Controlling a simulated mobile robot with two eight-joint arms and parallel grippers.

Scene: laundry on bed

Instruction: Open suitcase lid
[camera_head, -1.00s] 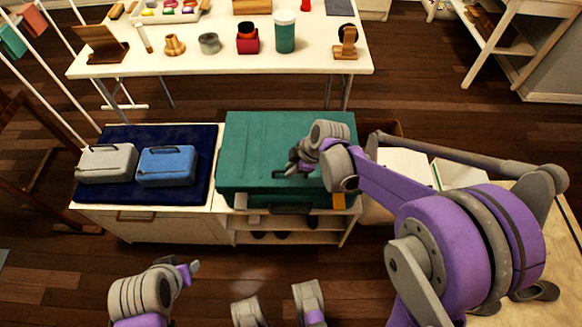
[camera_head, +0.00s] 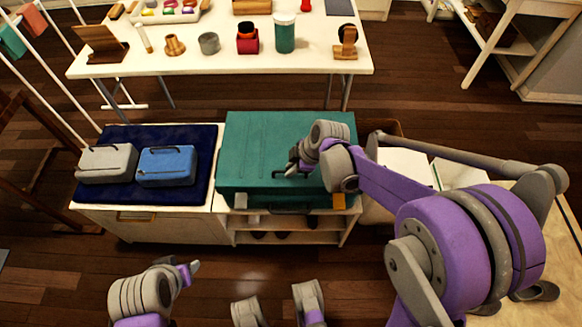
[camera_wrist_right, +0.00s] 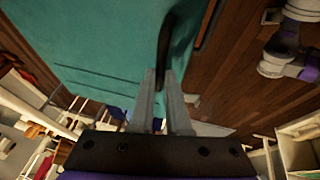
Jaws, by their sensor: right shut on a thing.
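The teal suitcase (camera_head: 255,150) lies flat on the low white cabinet, with its lid down. A dark handle sits at its front edge. My right gripper (camera_head: 290,168) is over the front part of the suitcase in the head view. In the right wrist view my right gripper (camera_wrist_right: 160,95) is shut on the dark handle (camera_wrist_right: 166,40), which runs up from between the fingers along the teal surface (camera_wrist_right: 90,35). My left gripper (camera_head: 194,267) is low at the left, away from the suitcase; its finger opening is too small to tell.
A grey case (camera_head: 106,164) and a blue case (camera_head: 167,165) sit on a dark blue mat (camera_head: 150,136) left of the suitcase. The low white cabinet (camera_head: 160,224) bears them. Behind stands a white table (camera_head: 190,67) with several small items. Wooden floor lies between.

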